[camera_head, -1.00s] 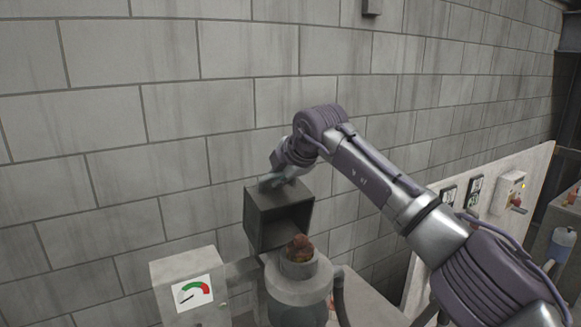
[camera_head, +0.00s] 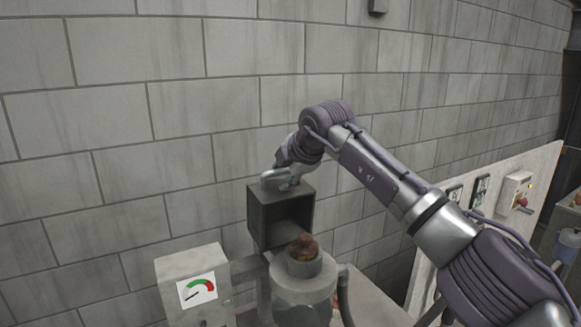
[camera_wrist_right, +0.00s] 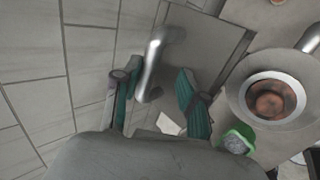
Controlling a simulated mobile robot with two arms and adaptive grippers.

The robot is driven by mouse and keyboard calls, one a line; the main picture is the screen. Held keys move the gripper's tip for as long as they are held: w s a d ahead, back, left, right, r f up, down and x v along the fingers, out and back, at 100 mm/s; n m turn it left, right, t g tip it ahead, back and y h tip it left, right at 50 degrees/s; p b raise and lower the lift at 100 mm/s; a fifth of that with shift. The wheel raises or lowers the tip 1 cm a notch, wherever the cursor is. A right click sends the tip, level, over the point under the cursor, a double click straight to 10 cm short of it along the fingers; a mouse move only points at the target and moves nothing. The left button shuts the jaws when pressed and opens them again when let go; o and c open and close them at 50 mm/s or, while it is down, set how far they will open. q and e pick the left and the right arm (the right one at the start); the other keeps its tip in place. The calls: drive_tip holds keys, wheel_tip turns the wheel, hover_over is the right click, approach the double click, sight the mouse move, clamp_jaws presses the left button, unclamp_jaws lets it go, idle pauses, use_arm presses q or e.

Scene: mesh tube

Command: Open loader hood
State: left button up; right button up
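The loader hood (camera_head: 258,225) is a dark grey box standing up behind the loader mouth, its hollow side facing the viewer. A bent metal handle (camera_head: 273,178) sits on its top. In the right wrist view the handle (camera_wrist_right: 153,65) lies between the teal fingers of my right gripper (camera_wrist_right: 159,70), with gaps on both sides. The fingers are open and not closed on it. In the head view my right gripper (camera_head: 287,177) is small beside the handle, just above the hood. My left gripper is not in view.
The round loader mouth (camera_head: 302,268) holds reddish-brown material (camera_head: 304,246). A gauge box (camera_head: 190,268) stands at left. A panel with a red switch (camera_head: 520,200) is at right. A block wall (camera_head: 180,120) rises close behind the hood.

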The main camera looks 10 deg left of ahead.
drive_tip(key=v, duration=1.1)
drive_tip(key=shift+s+d+r, duration=0.2)
drive_tip(key=shift+r, duration=0.05)
